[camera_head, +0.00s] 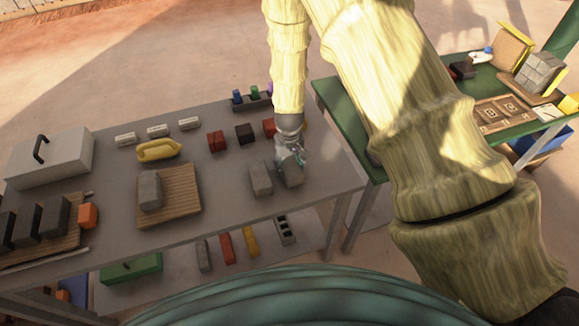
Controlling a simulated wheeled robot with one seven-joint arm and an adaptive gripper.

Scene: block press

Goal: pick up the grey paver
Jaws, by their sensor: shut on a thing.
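My gripper (290,160) is at the right part of the grey table, pointing down. It is shut on a grey paver (293,177), whose upper part is partly hidden by the fingers. Whether the paver touches the tabletop cannot be told from this view. A second grey block (260,179) stands just left of it, very close. Another grey block (150,191) lies on a wooden board further left.
Red (217,141) and dark (245,134) blocks stand behind my gripper on the grey table (225,195). A yellow float-like tool (158,150) and a grey box (50,158) are further left. A green table (345,105) stands to the right. The table's front edge is near the paver.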

